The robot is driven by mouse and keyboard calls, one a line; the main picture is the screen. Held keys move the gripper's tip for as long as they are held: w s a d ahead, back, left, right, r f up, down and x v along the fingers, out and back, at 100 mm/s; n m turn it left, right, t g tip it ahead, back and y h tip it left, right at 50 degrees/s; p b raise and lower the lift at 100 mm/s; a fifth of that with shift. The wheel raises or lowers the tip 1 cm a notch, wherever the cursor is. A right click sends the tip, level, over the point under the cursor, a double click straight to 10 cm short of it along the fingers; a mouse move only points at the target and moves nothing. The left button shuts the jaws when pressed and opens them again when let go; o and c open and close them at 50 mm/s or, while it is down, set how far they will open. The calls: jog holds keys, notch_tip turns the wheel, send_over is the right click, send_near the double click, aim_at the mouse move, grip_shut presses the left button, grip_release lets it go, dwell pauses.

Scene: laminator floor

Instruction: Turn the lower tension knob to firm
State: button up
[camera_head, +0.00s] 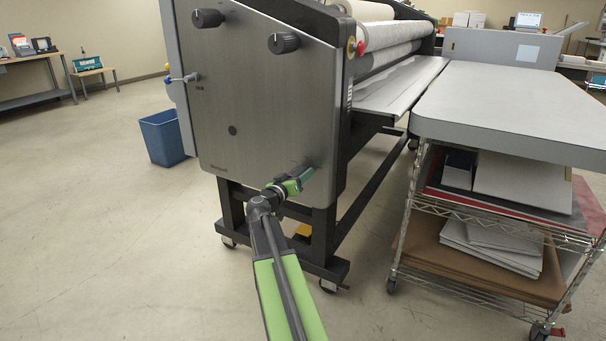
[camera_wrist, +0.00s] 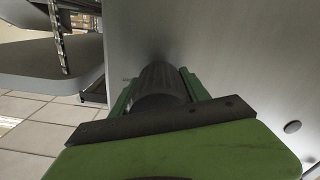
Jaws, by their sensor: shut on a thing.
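The laminator's grey side panel (camera_head: 255,110) stands in front of me. Two black knobs sit near its top, one at the upper left (camera_head: 207,18) and one at the upper right (camera_head: 284,42). My gripper (camera_head: 306,173) is at the panel's lower right and hides most of what it holds there. In the wrist view my gripper (camera_wrist: 158,82) has its green fingers on both sides of the dark ribbed lower tension knob (camera_wrist: 160,86), shut on it against the panel. The knob's pointer and setting marks cannot be made out.
A grey-topped wire cart (camera_head: 510,105) with boards and paper stands close on the right. A blue bin (camera_head: 163,138) is behind the panel's left edge. The laminator's dark caster frame (camera_head: 325,270) is below. The floor at left is clear.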

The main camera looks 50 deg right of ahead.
jog(key=n, duration=0.5)
jog(key=shift+w+a+n, duration=0.25)
jog(key=shift+w+n, duration=0.05)
jog(key=shift+n, duration=0.1)
jog(key=n, duration=0.4)
jog(key=shift+n, duration=0.7)
jog(key=o, duration=1.2)
jog(key=shift+o, duration=0.8)
jog(key=shift+s+d, duration=0.1)
